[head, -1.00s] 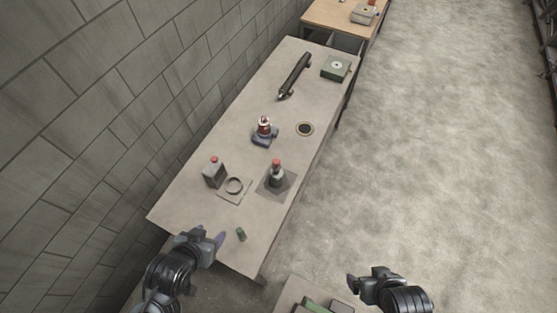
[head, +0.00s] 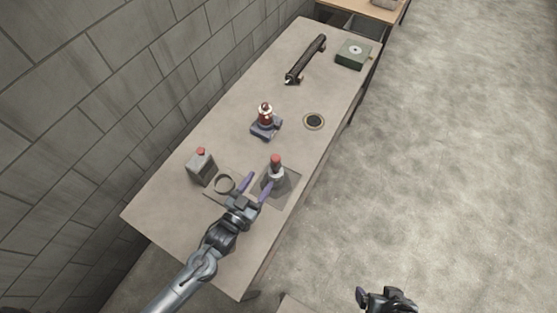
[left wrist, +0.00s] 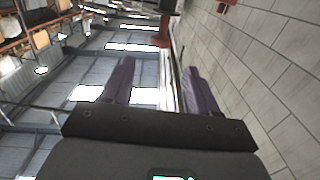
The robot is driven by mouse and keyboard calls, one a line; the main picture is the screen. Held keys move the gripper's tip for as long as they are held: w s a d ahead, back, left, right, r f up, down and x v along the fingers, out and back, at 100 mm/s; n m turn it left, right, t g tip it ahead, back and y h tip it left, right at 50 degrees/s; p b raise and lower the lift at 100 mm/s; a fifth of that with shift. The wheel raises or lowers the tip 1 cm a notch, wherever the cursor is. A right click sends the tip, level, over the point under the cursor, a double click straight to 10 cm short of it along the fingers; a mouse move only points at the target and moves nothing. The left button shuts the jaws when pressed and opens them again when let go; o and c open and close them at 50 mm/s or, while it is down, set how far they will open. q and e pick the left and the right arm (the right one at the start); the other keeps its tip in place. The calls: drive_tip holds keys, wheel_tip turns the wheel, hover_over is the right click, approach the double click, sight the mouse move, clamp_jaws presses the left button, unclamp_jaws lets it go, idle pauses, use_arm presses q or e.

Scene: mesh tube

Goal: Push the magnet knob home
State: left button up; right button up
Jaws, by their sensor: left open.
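A grey post with a red knob (head: 275,162) stands upright on a dark square plate (head: 292,183) on the bench. A second red-topped piece (head: 265,113) stands on a blue-grey base farther back; I cannot tell for sure which is the magnet knob. My left gripper (head: 257,184) is open, its purple fingers pointing toward the post, one finger close beside or overlapping its lower part; contact is unclear. In the left wrist view the open fingers (left wrist: 160,80) have a red part (left wrist: 161,41) beyond them. My right gripper (head: 364,295) is at the bottom edge, jaws unclear.
A red-capped grey can (head: 201,167) and a ring (head: 225,183) on a plate are left of my left gripper. A dark round opening (head: 314,121), a black tube (head: 306,59) and a green box (head: 353,54) lie farther back. The wall borders the bench's left side.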

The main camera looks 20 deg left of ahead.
sight(273, 162)
use_arm(q)
drive_tip(key=w, duration=0.3)
drive_tip(key=w+d, duration=0.1)
drive_tip(key=w, duration=0.6)
drive_tip(key=shift+w+d+r+p, duration=0.1)
drive_tip(key=shift+w+d+p, duration=0.2)
drive_tip(key=shift+d+p, duration=0.1)
clamp_jaws()
